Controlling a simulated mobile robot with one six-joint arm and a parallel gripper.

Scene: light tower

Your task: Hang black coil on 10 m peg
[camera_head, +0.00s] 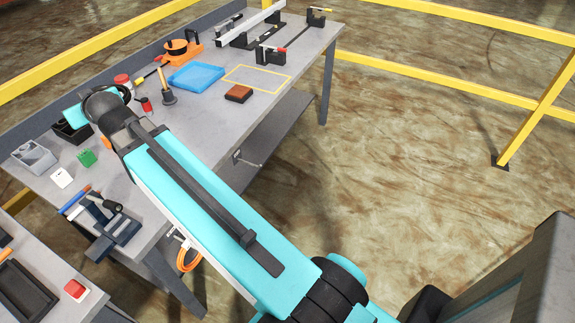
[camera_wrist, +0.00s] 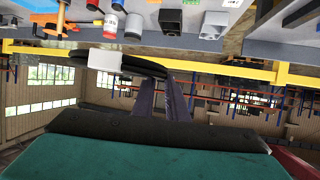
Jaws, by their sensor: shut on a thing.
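The black coil (camera_wrist: 83,60) shows in the wrist view with a white tag (camera_wrist: 104,60) on it. My gripper (camera_wrist: 160,80) is shut on the coil near its right end in that view. In the head view my arm reaches to the left part of the bench; the gripper's fingertips and the black coil are hidden there. An orange coil (camera_head: 189,261) hangs below the bench's front edge on a small light-coloured peg fitting (camera_head: 178,237). Another fitting (camera_head: 240,158) sits farther right along that edge. I cannot read any length label, so I cannot tell which is the 10 m peg.
The grey bench (camera_head: 215,115) holds a blue tray (camera_head: 196,77), a brown block (camera_head: 238,93), a grey box (camera_head: 35,157) and a vise (camera_head: 112,230). A second table (camera_head: 50,290) with a red button stands at lower left. Yellow rails (camera_head: 440,85) border the open floor.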

